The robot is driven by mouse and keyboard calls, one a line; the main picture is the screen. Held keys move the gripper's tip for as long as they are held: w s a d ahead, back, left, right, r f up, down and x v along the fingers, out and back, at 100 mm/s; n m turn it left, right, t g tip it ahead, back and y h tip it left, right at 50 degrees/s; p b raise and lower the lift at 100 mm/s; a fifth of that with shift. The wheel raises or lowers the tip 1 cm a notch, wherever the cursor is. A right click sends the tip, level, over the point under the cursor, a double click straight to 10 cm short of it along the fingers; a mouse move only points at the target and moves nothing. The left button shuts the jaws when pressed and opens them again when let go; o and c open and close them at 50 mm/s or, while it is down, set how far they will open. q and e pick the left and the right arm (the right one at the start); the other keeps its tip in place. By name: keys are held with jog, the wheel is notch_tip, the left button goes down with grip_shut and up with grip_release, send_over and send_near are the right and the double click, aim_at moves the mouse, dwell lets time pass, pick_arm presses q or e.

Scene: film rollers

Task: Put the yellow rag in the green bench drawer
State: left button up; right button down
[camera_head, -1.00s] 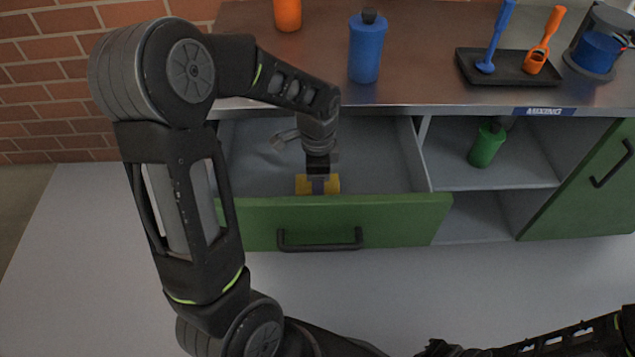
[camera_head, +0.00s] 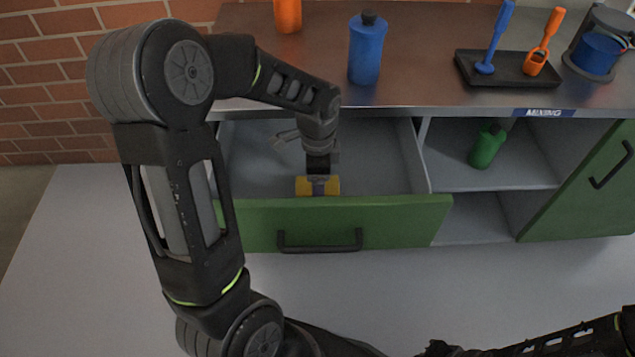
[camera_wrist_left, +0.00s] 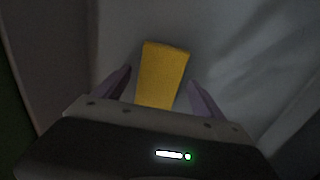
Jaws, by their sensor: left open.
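The green bench drawer (camera_head: 400,222) is pulled open below the bench top, with its grey inside showing. The yellow rag (camera_head: 332,186) is inside the drawer, close behind its front panel. It also shows in the left wrist view (camera_wrist_left: 163,72), on the grey drawer floor. My left gripper (camera_head: 318,184) reaches down into the drawer at the rag and hides its middle in the head view. In the left wrist view my left gripper's fingers (camera_wrist_left: 160,92) are open, one on each side of the rag, with gaps beside it. My right gripper is not clearly in view.
On the bench top (camera_head: 420,50) stand a blue bottle (camera_head: 365,52), an orange bottle (camera_head: 288,15) and a black tray (camera_head: 507,76) with two tools. A green bottle (camera_head: 487,147) stands on the shelf right of the drawer. The drawer walls surround my left gripper.

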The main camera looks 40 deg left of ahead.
pick_arm(q)
notch_tip(320, 180, up, 12)
jog(key=p, duration=0.2)
jog(key=shift+f, duration=0.15)
dwell(0.5)
